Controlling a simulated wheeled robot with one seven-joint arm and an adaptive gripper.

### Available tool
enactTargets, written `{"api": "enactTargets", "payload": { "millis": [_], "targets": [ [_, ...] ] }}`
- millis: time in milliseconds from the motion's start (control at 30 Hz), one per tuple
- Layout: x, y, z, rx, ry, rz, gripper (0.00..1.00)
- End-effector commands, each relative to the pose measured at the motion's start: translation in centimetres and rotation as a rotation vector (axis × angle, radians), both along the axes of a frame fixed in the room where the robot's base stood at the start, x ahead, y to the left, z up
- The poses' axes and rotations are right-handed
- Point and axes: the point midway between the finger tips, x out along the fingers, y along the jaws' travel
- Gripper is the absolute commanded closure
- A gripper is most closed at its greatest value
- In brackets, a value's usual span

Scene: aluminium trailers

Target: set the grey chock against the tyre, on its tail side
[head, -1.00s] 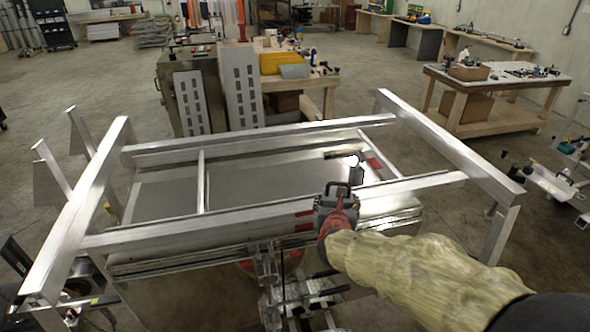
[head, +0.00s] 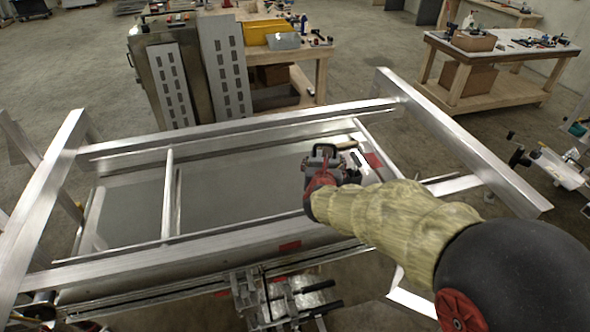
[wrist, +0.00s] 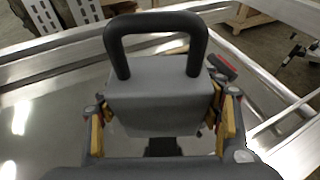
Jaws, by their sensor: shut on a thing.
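The grey chock (wrist: 155,100), a block with a black loop handle, sits between my gripper's tan-padded fingers in the wrist view. My gripper (wrist: 162,128) is shut on it, one finger at each side. In the head view the chock (head: 322,156) shows at the end of my gripper (head: 320,176), over the right part of the aluminium trailer frame (head: 240,122). The handle points up. I cannot make out the tyre in either current view.
The frame's raised rails surround a flat metal sheet (head: 225,195). A sloping beam (head: 470,145) stands at the right. A clamp-like fixture (head: 275,298) is at the near side. Workbenches (head: 500,60) stand farther back, with open floor between.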

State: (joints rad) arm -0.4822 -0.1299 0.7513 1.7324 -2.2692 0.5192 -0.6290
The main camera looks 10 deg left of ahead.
Motion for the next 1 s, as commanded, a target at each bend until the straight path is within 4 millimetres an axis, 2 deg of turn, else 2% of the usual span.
{"api": "enactTargets", "payload": {
  "millis": [367,600,1000],
  "targets": [
    [4.9,4.4,-2.7,0.000,-0.002,0.000,0.82],
    [7.2,6.5,-6.5,0.000,-0.003,0.000,0.82],
    [8.6,7.8,-8.7,0.001,-0.003,0.000,0.82]
  ]
}}
